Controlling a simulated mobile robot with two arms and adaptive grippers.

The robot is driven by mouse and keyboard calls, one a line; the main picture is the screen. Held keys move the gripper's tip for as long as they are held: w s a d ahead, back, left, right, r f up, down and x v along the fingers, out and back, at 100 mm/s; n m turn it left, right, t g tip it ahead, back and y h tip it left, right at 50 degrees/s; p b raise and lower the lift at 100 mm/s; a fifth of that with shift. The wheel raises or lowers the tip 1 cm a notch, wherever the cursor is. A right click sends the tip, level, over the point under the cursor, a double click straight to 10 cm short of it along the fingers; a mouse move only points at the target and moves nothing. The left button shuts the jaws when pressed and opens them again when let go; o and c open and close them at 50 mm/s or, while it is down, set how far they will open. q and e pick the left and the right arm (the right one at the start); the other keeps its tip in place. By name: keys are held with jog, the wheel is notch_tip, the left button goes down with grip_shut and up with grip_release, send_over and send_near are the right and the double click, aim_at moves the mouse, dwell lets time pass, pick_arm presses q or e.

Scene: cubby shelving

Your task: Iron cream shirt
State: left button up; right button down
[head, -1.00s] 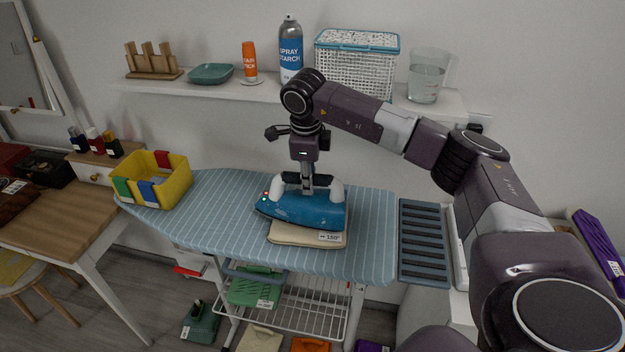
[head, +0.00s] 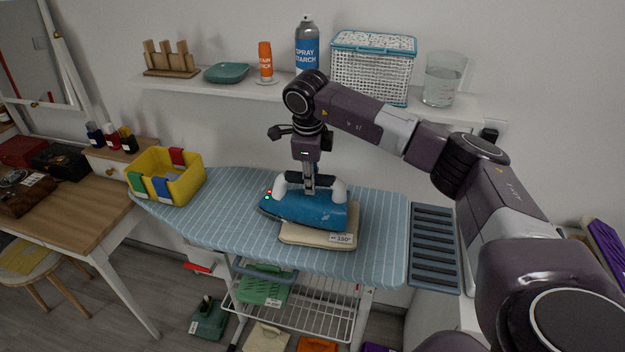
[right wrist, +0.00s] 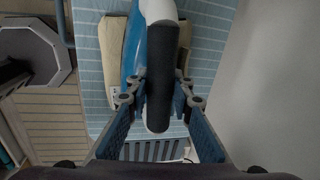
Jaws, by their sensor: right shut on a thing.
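The folded cream shirt (head: 318,238) lies flat on the blue striped ironing board (head: 232,228). It carries a small tag marked 150° at its front right corner. The blue iron (head: 305,210) is over the shirt, covering much of it and extending past its left side. Red and green lights show at the iron's left end. My right gripper (head: 309,190) is shut on the iron's handle from above. In the right wrist view, the fingers hold the dark handle grip (right wrist: 162,75), with the cream shirt (right wrist: 112,45) beneath. My left gripper is not in view.
A yellow bin (head: 180,185) with coloured clips stands at the board's left end. A dark slatted rest (head: 434,248) is at its right end. A wall shelf behind holds a spray starch can (head: 307,50), basket (head: 372,72) and water jug (head: 443,80). A wire rack (head: 320,318) is below.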

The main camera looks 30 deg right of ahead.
jog(key=shift+r, duration=0.25)
jog(key=shift+r+p, duration=2.1)
jog(key=shift+r, duration=0.9)
jog(key=shift+f, duration=0.1)
jog(key=shift+s+a+f+n, duration=0.1)
jog(key=shift+s+a+n, duration=0.05)
jog(key=shift+a+n, duration=0.3)
jog(key=s+a+f+n+y+b, duration=0.2)
jog(key=s+a+n, duration=0.7)
jog(key=s+n, duration=0.2)
jog(key=s+a+f+n+g+y+b, duration=0.1)
jog(key=s+a+f+n+y+b, duration=0.1)
jog(key=s+a+n, duration=0.7)
jog(key=shift+s+f+n+g+b, duration=0.3)
jog(key=shift+s+n, duration=1.15)
jog(key=shift+n, duration=1.6)
jog(key=shift+a, duration=0.1)
